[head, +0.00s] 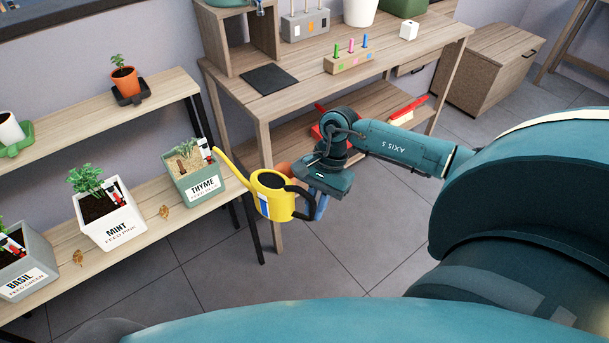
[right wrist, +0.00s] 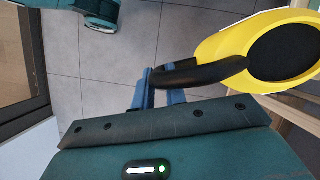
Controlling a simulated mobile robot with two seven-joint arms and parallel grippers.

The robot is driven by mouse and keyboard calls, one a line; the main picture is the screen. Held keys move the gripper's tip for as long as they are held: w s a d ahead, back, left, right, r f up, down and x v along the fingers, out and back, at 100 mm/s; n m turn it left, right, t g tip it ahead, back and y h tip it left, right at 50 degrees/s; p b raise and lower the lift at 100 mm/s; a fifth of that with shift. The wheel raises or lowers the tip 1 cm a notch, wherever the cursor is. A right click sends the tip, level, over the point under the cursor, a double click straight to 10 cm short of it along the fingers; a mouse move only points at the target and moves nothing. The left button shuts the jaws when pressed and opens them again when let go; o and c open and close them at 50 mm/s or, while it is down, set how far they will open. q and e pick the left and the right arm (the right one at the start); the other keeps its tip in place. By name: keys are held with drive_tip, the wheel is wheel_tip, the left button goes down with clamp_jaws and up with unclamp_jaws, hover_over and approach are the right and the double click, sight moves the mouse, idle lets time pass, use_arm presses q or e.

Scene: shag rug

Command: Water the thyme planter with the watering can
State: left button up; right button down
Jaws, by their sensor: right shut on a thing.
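The yellow watering can (head: 272,202) is held in the air to the right of the thyme planter, its spout pointing up and left towards the planter's right side. The can looks close to upright. My right gripper (head: 318,207) is shut on the can's black handle, which also shows between the blue fingers in the right wrist view (right wrist: 190,74). The thyme planter (head: 195,187) is a green-grey box with a THYME label, pale dry-looking soil and a small plant, on the lower shelf. No water shows leaving the spout. My left gripper is not in view.
The mint planter (head: 109,219) and basil planter (head: 25,263) stand further left on the lower shelf (head: 165,252). Dry leaves lie between the planters. A wooden desk (head: 300,88) stands behind the can. An orange pot (head: 125,80) sits on the upper shelf.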

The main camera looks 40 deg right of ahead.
drive_tip(key=w+a+f+b, duration=0.1)
drive_tip(key=w, duration=0.1)
drive_tip(key=w+a+b, duration=0.1)
drive_tip(key=w+b, duration=0.1)
drive_tip(key=w+f+b, duration=0.1)
drive_tip(key=w, duration=0.2)
drive_tip(key=shift+a+f, duration=0.3)
drive_tip(key=shift+a, duration=0.1)
drive_tip(key=w+b, duration=0.1)
drive_tip(key=b, duration=0.1)
drive_tip(key=w+a+f+b, duration=0.1)
drive_tip(key=shift+w+f+b, duration=0.15)
drive_tip(key=shift+f+b, duration=0.05)
drive_tip(key=shift+b, duration=0.2)
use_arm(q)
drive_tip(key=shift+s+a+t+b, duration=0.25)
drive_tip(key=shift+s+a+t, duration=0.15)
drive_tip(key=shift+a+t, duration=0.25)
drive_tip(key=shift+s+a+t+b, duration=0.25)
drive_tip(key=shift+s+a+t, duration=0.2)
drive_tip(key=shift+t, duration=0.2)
use_arm(e)
drive_tip(key=shift+w+a+f, duration=0.15)
drive_tip(key=shift+w+a, duration=0.05)
drive_tip(key=shift+w, duration=0.25)
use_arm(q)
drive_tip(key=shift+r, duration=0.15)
